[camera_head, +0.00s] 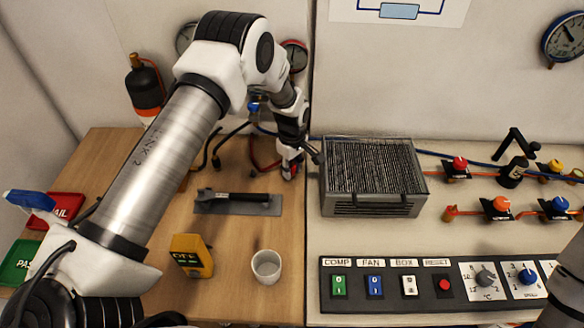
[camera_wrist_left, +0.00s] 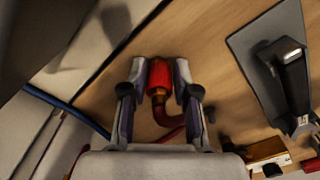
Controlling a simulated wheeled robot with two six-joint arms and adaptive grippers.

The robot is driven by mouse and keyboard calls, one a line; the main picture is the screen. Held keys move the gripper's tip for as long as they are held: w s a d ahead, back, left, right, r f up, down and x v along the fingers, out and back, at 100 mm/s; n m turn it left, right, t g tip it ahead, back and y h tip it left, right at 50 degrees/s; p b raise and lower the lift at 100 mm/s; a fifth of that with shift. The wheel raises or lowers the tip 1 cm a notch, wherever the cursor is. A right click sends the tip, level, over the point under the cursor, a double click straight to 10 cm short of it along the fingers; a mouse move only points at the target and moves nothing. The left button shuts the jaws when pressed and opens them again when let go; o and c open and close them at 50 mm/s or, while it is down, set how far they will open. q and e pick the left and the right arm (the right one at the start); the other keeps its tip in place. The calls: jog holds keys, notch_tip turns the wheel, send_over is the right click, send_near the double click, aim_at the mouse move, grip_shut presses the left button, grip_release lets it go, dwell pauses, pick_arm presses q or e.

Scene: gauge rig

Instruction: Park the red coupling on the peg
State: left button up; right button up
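The red coupling (camera_wrist_left: 183,72), with a brass end and a red hose, lies between the two fingers of my left gripper (camera_wrist_left: 161,78) in the left wrist view. The fingers are drawn in and appear to press on its sides. In the head view my left gripper (camera_head: 290,168) points down beside the left side of the finned grey unit, and the coupling is a small patch of red at its fingertips. I cannot make out the peg; my left arm covers part of the back wall. My right gripper is out of view.
The finned unit (camera_head: 374,178) stands right of the gripper. Red and blue gauges hang behind. A switch panel (camera_head: 450,284) lies front right.

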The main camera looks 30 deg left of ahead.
pick_arm(q)
jog(key=o, duration=0.6)
jog(key=shift+c, duration=0.2)
notch_tip(320, 180, up, 12)
